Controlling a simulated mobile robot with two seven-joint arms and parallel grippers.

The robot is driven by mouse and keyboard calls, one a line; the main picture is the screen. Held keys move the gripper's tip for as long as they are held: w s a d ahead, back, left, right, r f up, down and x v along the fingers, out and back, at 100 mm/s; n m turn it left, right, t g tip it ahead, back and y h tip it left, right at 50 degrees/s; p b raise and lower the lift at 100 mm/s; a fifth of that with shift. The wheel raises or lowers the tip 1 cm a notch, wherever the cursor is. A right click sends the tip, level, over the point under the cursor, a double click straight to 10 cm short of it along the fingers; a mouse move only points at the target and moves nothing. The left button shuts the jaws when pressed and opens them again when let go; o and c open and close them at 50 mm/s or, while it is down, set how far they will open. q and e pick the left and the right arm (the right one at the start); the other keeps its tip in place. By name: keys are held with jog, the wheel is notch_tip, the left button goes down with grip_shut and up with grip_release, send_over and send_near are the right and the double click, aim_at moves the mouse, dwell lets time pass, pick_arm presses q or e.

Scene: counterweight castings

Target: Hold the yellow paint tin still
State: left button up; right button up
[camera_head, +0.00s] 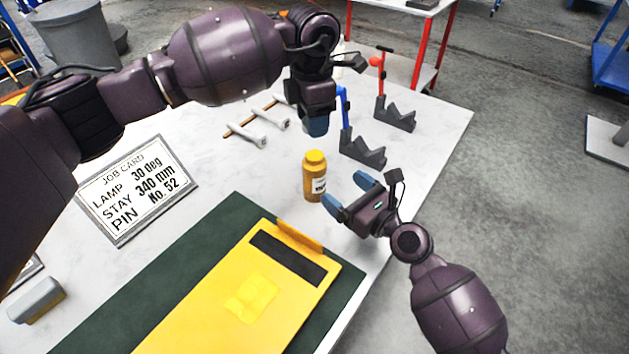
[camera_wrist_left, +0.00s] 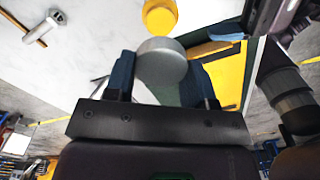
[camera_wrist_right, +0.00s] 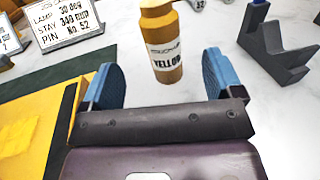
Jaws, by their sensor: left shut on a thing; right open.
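The yellow paint tin (camera_head: 314,180) stands upright on the white table, with a yellow cap and a white label. In the right wrist view the tin (camera_wrist_right: 163,45) reads "YELLOW" and stands ahead of my open fingers, in line with the gap. My right gripper (camera_head: 347,191) is open and empty, just right of the tin, apparently not touching it. My left gripper (camera_head: 316,124) is above and behind the tin. In the left wrist view it is shut on a grey round-topped thing (camera_wrist_left: 162,60); the tin's yellow cap (camera_wrist_left: 160,16) shows beyond.
A yellow panel (camera_head: 250,290) lies on a dark green mat (camera_head: 235,207). A job card (camera_head: 137,190) lies at left. Two dark notched stands (camera_head: 362,150) (camera_head: 395,114), with blue and red upright parts nearby, and hammer-like tools (camera_head: 247,136) are farther back. The table's right edge is close to my right gripper.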

aim_at(323, 173)
jog(key=x, duration=0.9)
jog(key=shift+w+a, duration=0.15)
jog(key=shift+c, duration=0.5)
jog(key=c, duration=1.3)
pick_arm(q)
jog(key=shift+f, duration=2.5)
jog(key=shift+f, duration=0.9)
jog(key=shift+f, duration=0.55)
